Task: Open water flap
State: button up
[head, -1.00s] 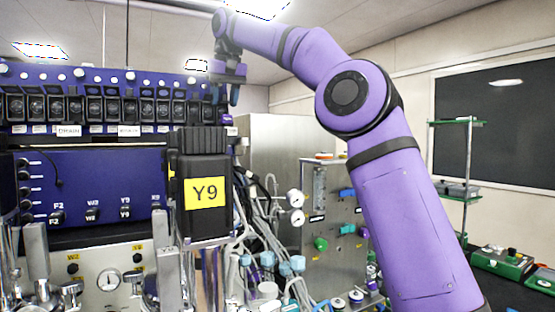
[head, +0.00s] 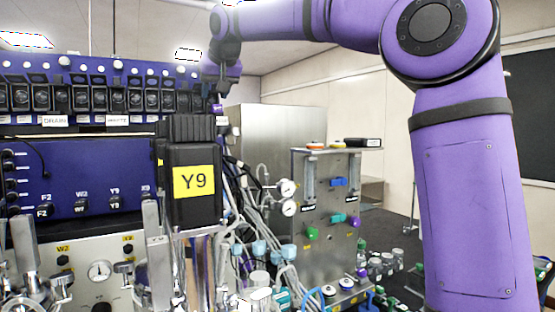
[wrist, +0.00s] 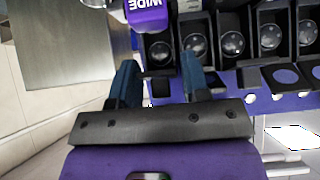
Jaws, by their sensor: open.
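A row of black flap units with round windows (head: 88,98) runs along the top of the blue bioreactor panel in the head view. Labels hang below; one reads DRAIN (head: 55,121), and I cannot read which unit is for water. My gripper (head: 224,75) is at the right end of this row, partly hidden by my wrist. Ahead of the fingers are several black units (wrist: 195,45); I see no clear contact.
A black box marked Y9 (head: 193,185) stands out in front of the panel. A steel cabinet (head: 285,125) is to the right, with a gauge panel (head: 325,200) and loose tubing (head: 265,225) before it. A purple part marked WIDE (wrist: 147,12) shows in the wrist view.

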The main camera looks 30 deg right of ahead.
jog(key=shift+f+t, duration=0.2)
jog(key=shift+t, duration=0.85)
jog(key=shift+f+t, duration=0.15)
jog(key=shift+t, duration=0.9)
jog(key=shift+w+f+t, duration=0.1)
jog(key=shift+f+t, duration=0.05)
jog(key=shift+t, duration=0.85)
jog(key=shift+w+f+t, duration=0.1)
jog(key=shift+t, duration=0.9)
jog(key=shift+t, duration=0.3)
jog(key=shift+s+a, duration=0.1)
jog(key=shift+s, duration=0.65)
jog(key=s, duration=1)
jog(key=s+d+f+g+h, duration=0.1)
jog(key=s+d+f+g, duration=0.1)
jog(key=s+f, duration=0.4)
jog(key=s+d+f+g+h, duration=0.1)
jog(key=s+d+f+g, duration=0.2)
jog(key=s+f, duration=0.4)
jog(key=shift+s+f+m+g, duration=0.2)
jog(key=shift+f+m+g, duration=0.2)
jog(key=shift+f+g, duration=0.4)
jog(key=s+d+f+g+y, duration=0.2)
jog(key=s+f+g, duration=0.4)
jog(key=s+f, duration=0.8)
jog(key=shift+s+n, duration=0.4)
jog(key=shift+s, duration=0.75)
